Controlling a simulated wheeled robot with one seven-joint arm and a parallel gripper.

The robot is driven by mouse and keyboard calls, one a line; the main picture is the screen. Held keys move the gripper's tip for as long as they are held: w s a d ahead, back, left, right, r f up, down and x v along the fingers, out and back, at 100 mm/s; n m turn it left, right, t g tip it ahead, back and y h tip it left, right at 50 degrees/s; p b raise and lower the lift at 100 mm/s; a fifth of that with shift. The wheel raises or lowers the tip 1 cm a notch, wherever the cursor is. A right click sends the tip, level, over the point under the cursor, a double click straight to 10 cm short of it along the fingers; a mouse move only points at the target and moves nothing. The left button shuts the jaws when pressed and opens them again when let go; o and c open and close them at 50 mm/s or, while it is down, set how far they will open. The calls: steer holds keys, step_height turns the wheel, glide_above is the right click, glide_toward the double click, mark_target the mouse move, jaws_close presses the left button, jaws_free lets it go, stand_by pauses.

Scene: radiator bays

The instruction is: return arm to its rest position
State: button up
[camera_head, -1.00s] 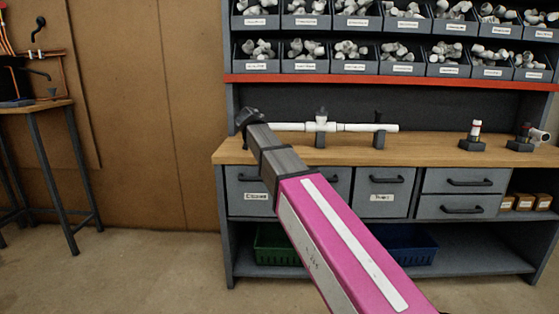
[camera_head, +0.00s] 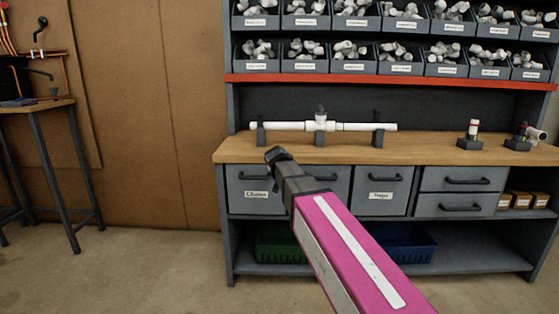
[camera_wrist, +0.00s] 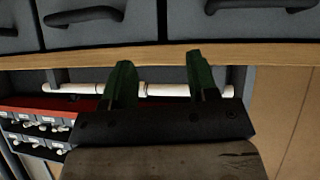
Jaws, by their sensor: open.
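My arm reaches up from the lower right in the head view, with a magenta link and a dark wrist. My gripper (camera_head: 277,154) is at its end, in front of the workbench's front edge and left of centre. In the wrist view my gripper (camera_wrist: 158,78) shows two dark green fingers spread apart with nothing between them. A white pipe assembly with a tee (camera_head: 320,123) lies level on dark stands on the bench, behind and apart from the gripper. The pipe also shows in the wrist view (camera_wrist: 165,89), beyond the fingers.
The wooden bench top (camera_head: 420,153) has grey drawers (camera_head: 381,191) below it. A green crate (camera_head: 280,247) and a blue crate (camera_head: 412,246) sit on the low shelf. Labelled fitting bins (camera_head: 350,60) are above. A side table (camera_head: 40,106) stands at left, with open floor between.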

steer(key=s+d+f+g, duration=0.3)
steer(key=s+d+f, duration=0.35)
steer(key=f, duration=0.35)
steer(key=s+d+f+g, duration=0.3)
steer(key=s+d+f, duration=0.35)
steer(key=f, duration=0.25)
steer(key=s+d+f+g+y, duration=0.1)
steer(key=s+d+f+g, duration=0.1)
steer(key=s+f, duration=0.3)
steer(key=s+d+f+g+y, duration=0.1)
steer(key=s+d+f+g, duration=0.1)
steer(key=s+f, duration=0.4)
steer(key=s, duration=0.4)
steer(key=shift+s+d+n+g, duration=0.15)
steer(key=shift+d+n+g, duration=0.15)
